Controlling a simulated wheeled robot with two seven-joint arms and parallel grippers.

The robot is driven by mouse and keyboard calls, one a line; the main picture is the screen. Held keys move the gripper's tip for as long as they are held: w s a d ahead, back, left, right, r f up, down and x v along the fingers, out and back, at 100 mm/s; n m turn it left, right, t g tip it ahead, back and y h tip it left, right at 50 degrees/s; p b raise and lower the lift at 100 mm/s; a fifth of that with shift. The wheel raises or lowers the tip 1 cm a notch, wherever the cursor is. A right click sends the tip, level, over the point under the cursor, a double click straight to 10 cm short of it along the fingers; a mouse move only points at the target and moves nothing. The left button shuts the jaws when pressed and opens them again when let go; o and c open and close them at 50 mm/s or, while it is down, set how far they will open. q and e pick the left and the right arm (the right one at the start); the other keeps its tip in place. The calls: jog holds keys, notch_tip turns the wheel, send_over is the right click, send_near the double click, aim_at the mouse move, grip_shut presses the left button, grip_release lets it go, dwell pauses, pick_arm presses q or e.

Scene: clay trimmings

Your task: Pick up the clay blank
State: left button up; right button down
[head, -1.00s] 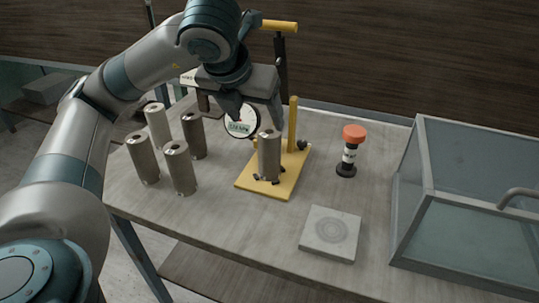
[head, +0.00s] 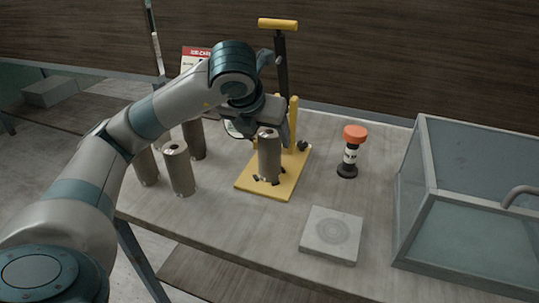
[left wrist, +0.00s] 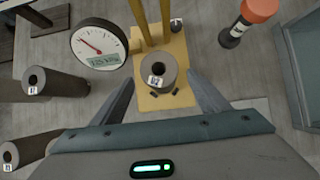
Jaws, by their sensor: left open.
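A grey-brown cylinder with a hole in its top, apparently the clay blank (head: 269,160), stands upright on the yellow base of a press-like stand (head: 252,185). In the left wrist view, the same blank (left wrist: 158,73) shows from above with a small label on its rim. My left gripper (head: 262,124) is open and empty behind and above the blank's top. In the left wrist view its fingers (left wrist: 160,85) lie to either side of the blank, apart from it. My right gripper is not in view.
Several similar cylinders (head: 179,172) stand at the left. A round dial gauge (left wrist: 98,45) is beside the stand. An orange-capped bottle (head: 350,155), a square grey slab (head: 331,235) and a glass-sided box (head: 470,230) are to the right.

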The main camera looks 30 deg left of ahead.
aim_at(270, 155)
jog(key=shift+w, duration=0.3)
pick_arm(q)
jog(key=shift+w+f, duration=0.25)
jog(key=shift+f, duration=0.15)
jog(key=p+x, duration=0.1)
jog(key=x, duration=0.2)
jog(key=shift+a, duration=0.1)
jog(key=shift+w+f, duration=0.35)
jog(key=shift+f, duration=0.2)
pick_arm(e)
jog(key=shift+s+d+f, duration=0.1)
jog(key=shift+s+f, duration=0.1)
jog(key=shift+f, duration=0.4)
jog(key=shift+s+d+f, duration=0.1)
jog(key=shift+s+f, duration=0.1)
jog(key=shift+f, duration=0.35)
pick_arm(q)
jog(key=shift+r, duration=0.1)
grip_shut()
jog(key=shift+r, duration=0.1)
